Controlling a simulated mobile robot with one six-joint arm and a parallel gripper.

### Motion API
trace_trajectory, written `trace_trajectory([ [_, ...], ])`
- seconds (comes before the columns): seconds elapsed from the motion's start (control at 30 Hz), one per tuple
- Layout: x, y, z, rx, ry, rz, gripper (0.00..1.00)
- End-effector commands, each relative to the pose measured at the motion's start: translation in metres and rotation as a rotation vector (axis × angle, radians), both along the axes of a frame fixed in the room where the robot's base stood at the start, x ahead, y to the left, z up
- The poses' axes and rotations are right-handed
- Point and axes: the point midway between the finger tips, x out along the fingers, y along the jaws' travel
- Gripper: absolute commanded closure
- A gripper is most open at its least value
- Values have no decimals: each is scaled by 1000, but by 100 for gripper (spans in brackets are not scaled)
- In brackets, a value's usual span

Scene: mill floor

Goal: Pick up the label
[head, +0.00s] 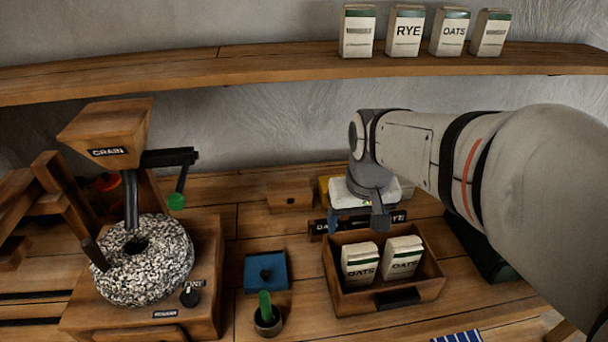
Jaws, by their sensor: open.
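A dark label strip with white lettering (396,217) lies along the back edge of a wooden crate (385,303). "RYE" reads at its right end, and more letters show at its left end. My gripper hides its middle, so I cannot tell whether it is one label or two. My gripper (379,218) points down over the strip, its jaws open. I cannot tell whether it touches the strip. Two paper packets marked "OATS" (359,264) stand in the crate in front of it.
A grain mill (143,262) with a wooden hopper stands at left. A blue block (265,272) and a small pot with a green handle (267,318) stand left of the crate. A shelf (250,70) above holds several packets (406,32). A striped cloth (462,337) lies at front.

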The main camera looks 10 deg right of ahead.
Motion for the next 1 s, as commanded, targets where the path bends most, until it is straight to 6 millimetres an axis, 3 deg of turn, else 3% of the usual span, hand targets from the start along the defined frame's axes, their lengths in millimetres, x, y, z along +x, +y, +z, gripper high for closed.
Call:
trace_trajectory([
  [0.03, 21, 1, -7, 0, 35, 2, 26],
  [0.17, 69, 2, -21, 0, 103, 3, 25],
  [0.3, 118, 3, -48, 1, 176, 6, 25],
  [0.5, 175, 4, -95, 1, 265, 7, 25],
  [0.7, 203, 5, -128, 2, 315, 7, 25],
  [1.0, 205, 5, -157, 2, 328, 8, 25],
])
